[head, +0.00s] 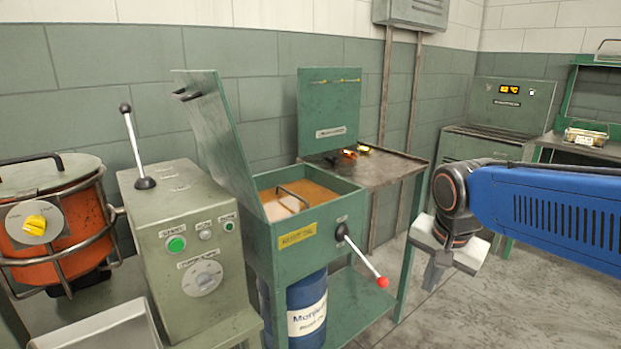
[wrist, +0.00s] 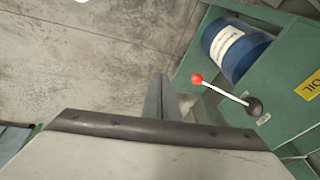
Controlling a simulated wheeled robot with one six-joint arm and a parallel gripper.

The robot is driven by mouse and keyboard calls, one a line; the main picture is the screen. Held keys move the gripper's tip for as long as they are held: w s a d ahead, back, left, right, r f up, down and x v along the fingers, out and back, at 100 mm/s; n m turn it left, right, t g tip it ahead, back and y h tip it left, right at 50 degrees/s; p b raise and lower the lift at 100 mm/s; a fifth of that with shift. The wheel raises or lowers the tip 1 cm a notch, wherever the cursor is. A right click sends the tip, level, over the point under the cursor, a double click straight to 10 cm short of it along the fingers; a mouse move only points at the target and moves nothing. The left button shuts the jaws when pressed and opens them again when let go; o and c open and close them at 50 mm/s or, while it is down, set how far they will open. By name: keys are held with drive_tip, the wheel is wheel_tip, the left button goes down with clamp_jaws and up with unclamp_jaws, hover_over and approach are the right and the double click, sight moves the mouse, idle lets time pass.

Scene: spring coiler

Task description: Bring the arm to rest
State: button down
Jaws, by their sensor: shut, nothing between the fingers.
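My blue arm (head: 550,212) reaches in from the right in the head view. My gripper (head: 435,272) hangs at its end, pointing down in free air, to the right of the green oil tank (head: 262,262). Its fingers are together and hold nothing. In the wrist view the closed fingers of my gripper (wrist: 161,95) show at the middle, above the floor. The tank's lever with a red knob (head: 382,282) is left of the gripper and apart from it. It also shows in the wrist view (wrist: 197,79).
The tank's lid (head: 215,135) stands open. A blue drum (head: 307,305) is under the tank. A control box (head: 190,250) and an orange drum-shaped unit (head: 55,228) stand at the left. A metal table (head: 385,172) is behind. Bare floor (head: 540,300) lies below the arm.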

drive_tip(key=s+d+f+n+t, duration=0.1)
drive_tip(key=s+f+n, duration=0.3)
drive_tip(key=s+n, duration=0.4)
drive_tip(key=s, duration=0.4)
drive_tip(key=shift+s+d+f+n+t+y, duration=0.2)
drive_tip(key=shift+s+d+n+t+y, duration=0.1)
drive_tip(key=shift+d, duration=0.1)
drive_tip(key=shift+w, duration=0.1)
